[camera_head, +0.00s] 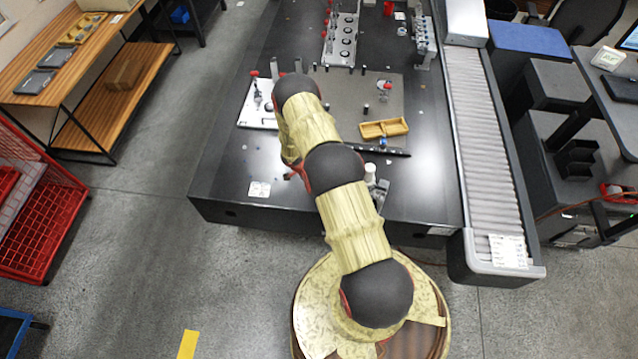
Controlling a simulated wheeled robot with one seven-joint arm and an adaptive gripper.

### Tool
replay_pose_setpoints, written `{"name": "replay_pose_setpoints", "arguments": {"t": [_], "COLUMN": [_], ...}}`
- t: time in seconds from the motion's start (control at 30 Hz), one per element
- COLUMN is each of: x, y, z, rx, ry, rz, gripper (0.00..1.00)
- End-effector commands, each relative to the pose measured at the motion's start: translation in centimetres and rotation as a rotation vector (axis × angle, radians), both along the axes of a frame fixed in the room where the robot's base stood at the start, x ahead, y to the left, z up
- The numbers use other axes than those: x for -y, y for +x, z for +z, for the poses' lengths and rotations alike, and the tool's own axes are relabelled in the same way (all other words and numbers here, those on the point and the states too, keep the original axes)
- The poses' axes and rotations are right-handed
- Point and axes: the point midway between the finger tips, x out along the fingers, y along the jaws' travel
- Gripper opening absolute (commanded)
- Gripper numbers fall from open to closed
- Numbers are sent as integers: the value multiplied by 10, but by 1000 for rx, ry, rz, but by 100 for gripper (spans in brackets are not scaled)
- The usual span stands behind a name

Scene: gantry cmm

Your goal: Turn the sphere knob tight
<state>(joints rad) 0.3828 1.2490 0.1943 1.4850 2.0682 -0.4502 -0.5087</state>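My arm reaches from my round base up over the front of a dark granite table (225,165). My gripper is hidden behind my arm links, so its fingers do not show. I cannot pick out the sphere knob with certainty. A small fixture with a white rounded top (370,169) and grey metal parts stands just right of my arm near the table's front. A red-topped post (254,75) stands on a light plate left of my arm, and a red-topped clamp (386,86) stands on the grey plate to the right.
A wooden tray (384,128) and a dark bar (390,151) lie right of my arm. A ribbed guideway (485,150) borders the table's right side. Red crates (40,225) stand on the floor at left.

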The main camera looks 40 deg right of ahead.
Motion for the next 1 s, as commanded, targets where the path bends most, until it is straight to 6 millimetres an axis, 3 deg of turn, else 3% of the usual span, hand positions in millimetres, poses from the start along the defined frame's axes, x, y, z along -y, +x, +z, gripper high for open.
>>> {"name": "replay_pose_setpoints", "arguments": {"t": [0.37,0.4,0.53,1.0], "x": [1,1,1,0], "y": [0,0,0,-1], "z": [0,0,0,0], "rx": [0,0,0,1], "ry": [-1,-1,-1,0], "rz": [-4,-4,-4,40], "gripper": [0,20,27,27]}}
